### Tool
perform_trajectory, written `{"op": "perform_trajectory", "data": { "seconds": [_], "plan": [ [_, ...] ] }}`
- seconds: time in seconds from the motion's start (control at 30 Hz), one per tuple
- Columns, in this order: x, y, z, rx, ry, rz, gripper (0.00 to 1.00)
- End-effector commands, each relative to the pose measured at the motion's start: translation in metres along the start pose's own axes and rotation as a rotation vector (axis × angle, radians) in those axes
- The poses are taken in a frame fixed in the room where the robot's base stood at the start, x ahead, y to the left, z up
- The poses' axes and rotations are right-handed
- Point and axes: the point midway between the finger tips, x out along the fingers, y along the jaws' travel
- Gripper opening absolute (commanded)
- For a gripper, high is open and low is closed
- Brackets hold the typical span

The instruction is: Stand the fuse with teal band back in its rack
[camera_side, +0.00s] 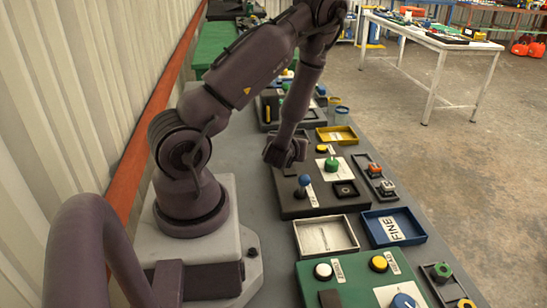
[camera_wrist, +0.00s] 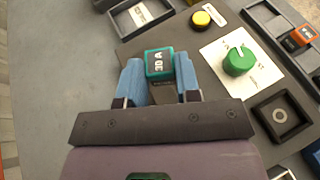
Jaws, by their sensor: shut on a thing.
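In the wrist view, the fuse with teal band (camera_wrist: 160,62) shows its teal-edged top, marked "30 A", between the two blue fingers of my gripper (camera_wrist: 160,82). In the side view my gripper (camera_side: 286,154) is over the panel's left part; the fuse cannot be made out there. A dark rack (camera_wrist: 262,25) at the upper right of the wrist view holds an orange-topped fuse (camera_wrist: 301,37).
The dark panel (camera_side: 300,206) carries a green knob (camera_side: 331,164), a blue-topped lever (camera_side: 304,181) and a square ring socket (camera_wrist: 284,115). Nearby are a yellow tray (camera_side: 337,134), a white-floored tray (camera_side: 325,237) and a blue tray (camera_side: 394,226). Bare bench lies left of the panel.

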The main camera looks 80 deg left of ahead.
Motion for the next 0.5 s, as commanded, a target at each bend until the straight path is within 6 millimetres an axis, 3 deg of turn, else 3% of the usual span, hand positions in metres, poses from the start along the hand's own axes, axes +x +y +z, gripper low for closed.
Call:
{"op": "perform_trajectory", "data": {
  "seconds": [0.03, 0.2, 0.37, 0.5],
  "plan": [
    [0.004, 0.026, -0.007, -0.017, 0.004, 0.064, 0.09],
    [0.007, 0.094, -0.019, -0.087, 0.001, 0.230, 0.08],
    [0.003, 0.132, -0.020, -0.131, -0.002, 0.326, 0.08],
    [0.003, 0.135, -0.011, -0.148, -0.004, 0.353, 0.08]
  ]
}}
